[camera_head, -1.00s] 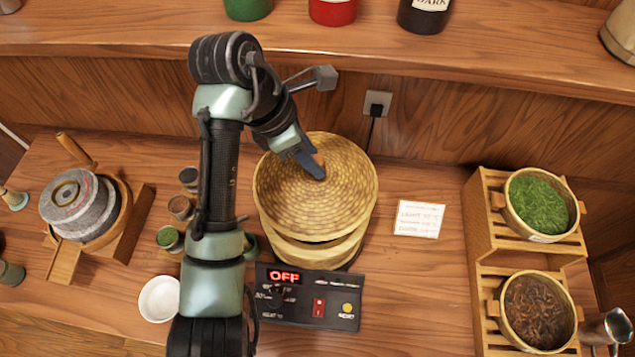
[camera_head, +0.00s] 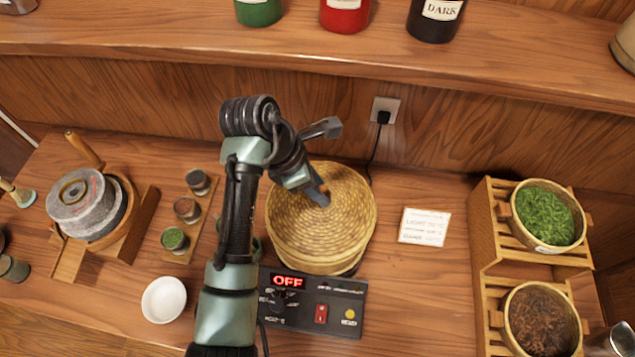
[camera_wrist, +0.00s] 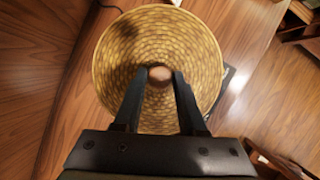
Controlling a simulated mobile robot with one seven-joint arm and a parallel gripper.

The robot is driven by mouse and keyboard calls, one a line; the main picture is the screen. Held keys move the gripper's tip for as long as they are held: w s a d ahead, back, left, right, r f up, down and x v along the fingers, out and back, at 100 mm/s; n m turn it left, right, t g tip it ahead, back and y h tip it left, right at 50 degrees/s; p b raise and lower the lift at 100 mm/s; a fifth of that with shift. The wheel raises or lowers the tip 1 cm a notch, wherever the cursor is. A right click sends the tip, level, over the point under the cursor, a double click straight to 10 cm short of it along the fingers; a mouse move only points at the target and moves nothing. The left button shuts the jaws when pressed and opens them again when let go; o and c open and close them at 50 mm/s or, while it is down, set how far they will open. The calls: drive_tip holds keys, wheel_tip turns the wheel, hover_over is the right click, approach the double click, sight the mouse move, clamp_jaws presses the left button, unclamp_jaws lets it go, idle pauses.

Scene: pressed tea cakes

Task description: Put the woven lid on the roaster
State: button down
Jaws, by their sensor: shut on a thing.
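The round woven lid (camera_head: 345,220) is at the roaster, and it also shows in the wrist view (camera_wrist: 203,45). My gripper (camera_head: 322,198) is over the lid's middle; in the wrist view (camera_wrist: 159,78) its two fingers are shut on the lid's small brown knob (camera_wrist: 160,75). The lid covers the top of the roaster (camera_head: 313,267), whose pale lower side shows below the lid's rim. I cannot tell whether the lid rests fully on it. The roaster's control panel (camera_head: 312,302) in front reads OFF.
A power outlet (camera_head: 385,110) with a plugged cord is on the back wall. A stone mill (camera_head: 85,205), small jars (camera_head: 187,210) and a white bowl (camera_head: 164,299) stand left. A paper card (camera_head: 424,226) and a wooden rack (camera_head: 492,222) with baskets are right.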

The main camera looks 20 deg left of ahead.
drive_tip(key=shift+f, duration=0.35)
drive_tip(key=shift+c, duration=2.4)
unclamp_jaws()
drive_tip(key=shift+r, duration=0.25)
drive_tip(key=p+v, duration=0.3)
drive_tip(key=v, duration=0.9)
drive_tip(key=shift+r, duration=0.35)
